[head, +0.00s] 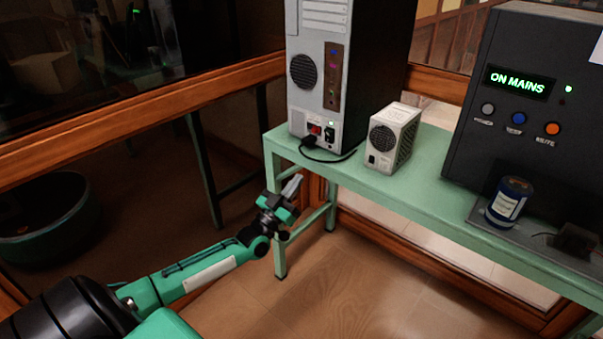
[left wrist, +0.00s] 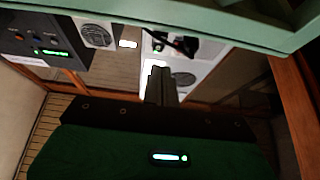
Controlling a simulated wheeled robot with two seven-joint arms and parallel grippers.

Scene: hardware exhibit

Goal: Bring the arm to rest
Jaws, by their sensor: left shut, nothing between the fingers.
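My left arm comes in from the lower left in the head view. The green bench (head: 345,172) also shows along the top of the left wrist view (left wrist: 240,22). My right gripper is in neither view.
A tall computer tower (head: 320,80), a small white power unit (head: 392,138) and a dark box reading "ON MAINS" (head: 520,110) stand on the bench. A blue can (head: 508,202) sits on a grey tray. A wooden rail (head: 130,105) runs along the glass. The floor before the bench is clear.

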